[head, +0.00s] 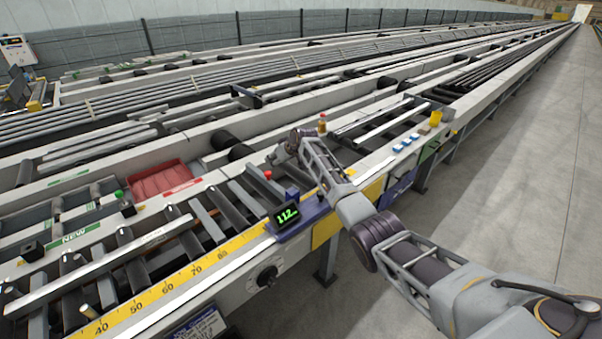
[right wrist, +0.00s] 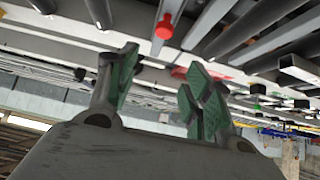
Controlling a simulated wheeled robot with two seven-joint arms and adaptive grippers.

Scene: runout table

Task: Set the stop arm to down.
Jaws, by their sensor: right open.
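A red-knobbed handle (head: 268,175) stands among the rollers behind the display; I cannot tell for sure that it is the stop arm or which position it is set to. The red knob (right wrist: 164,27) also shows at the top of the right wrist view, beyond the fingers and apart from them. My right gripper (right wrist: 155,85) is open and empty, with green pads on its fingers. In the head view my right arm reaches in from the lower right and its far end is over the table, with the fingertips hard to make out. My left gripper is not in view.
A display (head: 287,214) reading 112 stands by the yellow scale (head: 165,287). A black dial (head: 267,276) is on the front face. A red bin (head: 158,180) and a green knob (head: 118,194) are left. The floor (head: 510,200) is clear.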

